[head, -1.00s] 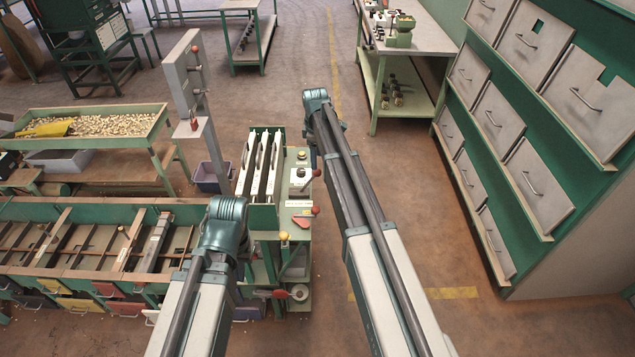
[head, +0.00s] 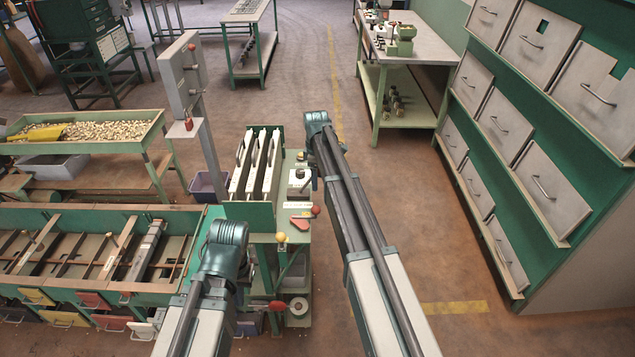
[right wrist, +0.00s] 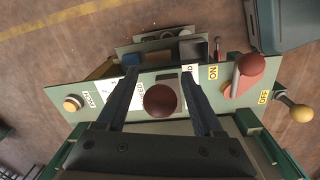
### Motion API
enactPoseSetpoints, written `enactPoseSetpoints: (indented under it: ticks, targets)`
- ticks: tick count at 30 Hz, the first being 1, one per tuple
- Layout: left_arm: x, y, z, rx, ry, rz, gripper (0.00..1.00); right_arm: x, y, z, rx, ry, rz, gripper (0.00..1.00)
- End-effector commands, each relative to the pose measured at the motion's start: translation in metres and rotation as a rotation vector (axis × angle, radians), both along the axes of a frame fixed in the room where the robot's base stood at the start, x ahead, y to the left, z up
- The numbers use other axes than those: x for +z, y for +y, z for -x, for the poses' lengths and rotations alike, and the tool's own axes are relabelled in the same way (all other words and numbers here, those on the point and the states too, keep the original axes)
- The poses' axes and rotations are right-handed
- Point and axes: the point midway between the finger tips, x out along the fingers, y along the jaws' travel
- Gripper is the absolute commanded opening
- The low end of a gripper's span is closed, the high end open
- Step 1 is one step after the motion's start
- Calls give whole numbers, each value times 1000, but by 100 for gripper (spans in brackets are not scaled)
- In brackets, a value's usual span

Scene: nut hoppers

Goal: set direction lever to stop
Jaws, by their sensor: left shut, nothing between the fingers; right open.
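The direction lever shows in the right wrist view as a dark red ball knob (right wrist: 161,100), seen end-on above a grey plate on the control panel (right wrist: 180,80). My right gripper (right wrist: 166,98) is open, with one finger on each side of the knob and gaps between. Labels beside the lever are partly hidden by the fingers. In the head view the right fingers (head: 313,182) show as a blue sliver beside my forearm, over the panel's right edge. My left gripper (head: 243,268) is shut and empty, mostly hidden by my left arm, near the machine's front.
A second red ball lever (right wrist: 250,65) stands beside the ON and OFF labels. A yellow ball lever (right wrist: 302,112) is at the panel's end, and a yellow button (right wrist: 72,104) at the other. A handwheel (head: 299,306) sits low on the machine. Floor right of it is clear.

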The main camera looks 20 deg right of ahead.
Motion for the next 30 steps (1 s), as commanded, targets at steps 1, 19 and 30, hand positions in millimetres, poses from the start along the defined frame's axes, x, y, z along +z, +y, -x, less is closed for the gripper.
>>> enactPoseSetpoints:
  ticks: [1, 19, 30]
  targets:
    - [0, 0, 0, 0, 0, 0, 0, 0, 0, 0, 0, 0, 0, 68]
    - [1, 0, 0, 0, 0, 0, 0, 1, 0, 0, 0, 0, 0, 0]
    - [1, 0, 0, 0, 0, 0, 0, 1, 0, 0, 0, 0, 0, 0]
